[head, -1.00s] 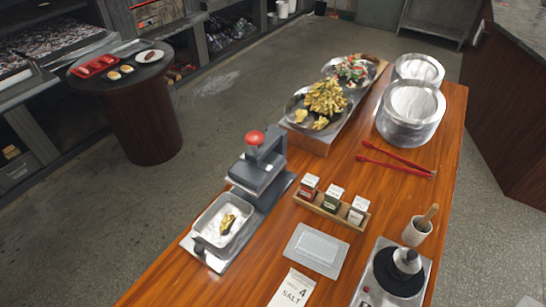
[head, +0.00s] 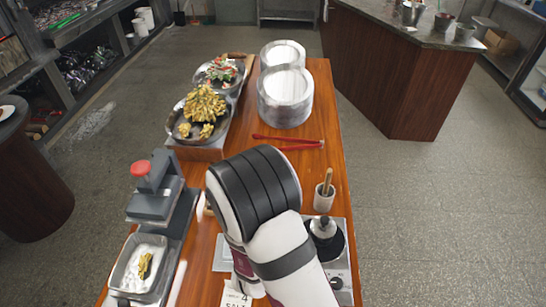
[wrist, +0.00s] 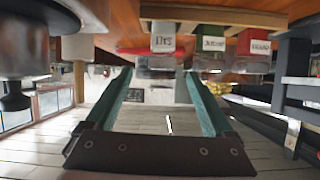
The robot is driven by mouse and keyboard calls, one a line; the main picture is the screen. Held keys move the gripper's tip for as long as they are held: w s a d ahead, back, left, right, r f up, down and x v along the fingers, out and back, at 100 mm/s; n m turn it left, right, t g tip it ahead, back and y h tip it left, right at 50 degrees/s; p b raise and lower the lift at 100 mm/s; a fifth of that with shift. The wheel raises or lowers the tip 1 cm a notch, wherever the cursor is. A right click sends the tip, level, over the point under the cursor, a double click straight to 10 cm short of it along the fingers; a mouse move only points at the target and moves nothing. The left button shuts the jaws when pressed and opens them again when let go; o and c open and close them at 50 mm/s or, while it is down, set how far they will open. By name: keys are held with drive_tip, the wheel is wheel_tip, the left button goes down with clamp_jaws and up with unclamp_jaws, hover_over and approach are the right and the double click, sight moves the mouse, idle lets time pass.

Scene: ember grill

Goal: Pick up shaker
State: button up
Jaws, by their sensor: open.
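Three shakers stand side by side in a wooden rack (wrist: 215,15), which looks upside down in the wrist view. The left shaker (wrist: 165,40) has a whitish label, the middle shaker (wrist: 211,45) a green one, and the right shaker (wrist: 255,44) a red one. My gripper (wrist: 158,74) is open, with its two teal fingers apart and nothing between them. The white-labelled shaker appears just beyond the fingertips, between them and slightly to the right. In the head view my white and black arm hides the shakers, most of the rack and the gripper.
On the wooden table, a press (head: 155,190) and a metal tray (head: 141,265) stand left of my arm. Red tongs (head: 290,142) lie behind it.

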drive_tip(key=shift+n+t, duration=0.3)
drive_tip(key=shift+t, duration=0.1)
drive_tip(key=x, duration=0.7)
drive_tip(key=shift+w+a+f, duration=0.2)
drive_tip(key=c, duration=1.2)
